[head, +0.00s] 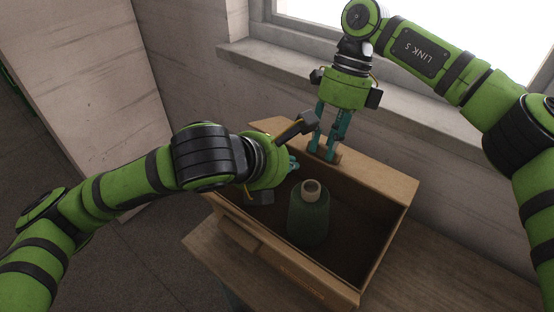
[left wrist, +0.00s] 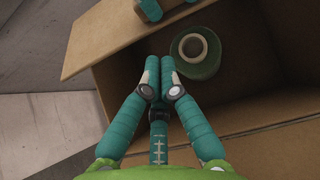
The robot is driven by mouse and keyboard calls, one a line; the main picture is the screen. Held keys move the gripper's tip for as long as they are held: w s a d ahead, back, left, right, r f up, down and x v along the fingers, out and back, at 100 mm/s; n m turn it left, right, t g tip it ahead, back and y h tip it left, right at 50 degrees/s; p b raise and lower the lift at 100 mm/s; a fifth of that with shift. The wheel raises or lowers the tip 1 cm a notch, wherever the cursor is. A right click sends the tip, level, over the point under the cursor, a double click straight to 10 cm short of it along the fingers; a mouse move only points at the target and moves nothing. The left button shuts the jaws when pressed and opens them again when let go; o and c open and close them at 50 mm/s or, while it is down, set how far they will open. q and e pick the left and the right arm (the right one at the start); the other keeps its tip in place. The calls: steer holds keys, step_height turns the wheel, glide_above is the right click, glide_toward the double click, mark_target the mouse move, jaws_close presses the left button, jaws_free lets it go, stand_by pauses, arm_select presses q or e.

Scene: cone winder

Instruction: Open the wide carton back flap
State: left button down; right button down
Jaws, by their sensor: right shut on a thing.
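The wide carton (head: 357,288) is a brown cardboard box with its top open. Its back flap (head: 375,178) runs along the far side by the wall and leans outward; it also shows in the left wrist view (left wrist: 112,38). My right gripper (head: 324,154) points down from above and is shut on the back flap near its middle. My left gripper (head: 292,163) is over the left part of the carton opening. In the left wrist view its fingers (left wrist: 162,65) are together with nothing seen between them. The right fingertips show at that view's top edge.
A dark green cone of yarn (head: 308,216) with a pale tube top stands inside the carton, right of my left gripper. The carton rests on a wooden surface (head: 420,275). A window sill (head: 285,60) and wall are close behind it.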

arm_select(q)
steer(key=shift+x, duration=1.55)
steer(key=shift+w+d+r, duration=0.1)
steer(key=shift+w+r, duration=0.05)
steer(key=shift+r, duration=0.35)
steer(key=shift+w+d+r, duration=0.1)
steer(key=shift+d+r, duration=0.05)
steer(key=shift+r, duration=0.35)
arm_select(e)
steer(key=c, duration=1)
jaws_free()
steer(key=shift+f, duration=0.1)
arm_select(q)
steer(key=shift+r, duration=0.1)
arm_select(e)
steer(key=shift+s, duration=0.1)
